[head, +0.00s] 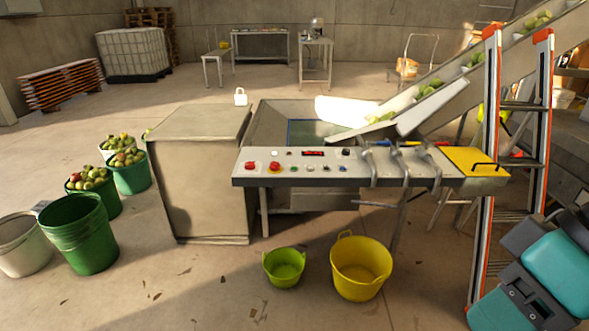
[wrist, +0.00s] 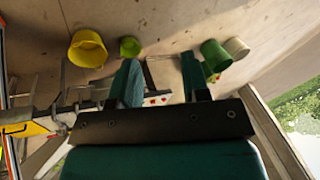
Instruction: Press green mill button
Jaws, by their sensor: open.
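The control panel (head: 400,175) is a grey slab on legs in the middle of the head view. Its left part carries two large red buttons, a red display and several small buttons. One small button (head: 295,168) in the front row looks greenish, but the labels are too small to read. In the wrist view, part of the panel with red buttons (wrist: 158,98) shows between the fingers; the green button cannot be made out there. My gripper (wrist: 160,73) is open and empty, apart from the panel. In the head view only my teal arm shows at the lower right.
Levers (head: 405,165) and a yellow plate (head: 474,160) occupy the panel's right part. An orange ladder (head: 488,150) stands close to my arm. A yellow tub (head: 360,268) and a lime tub (head: 284,267) sit on the floor before the panel.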

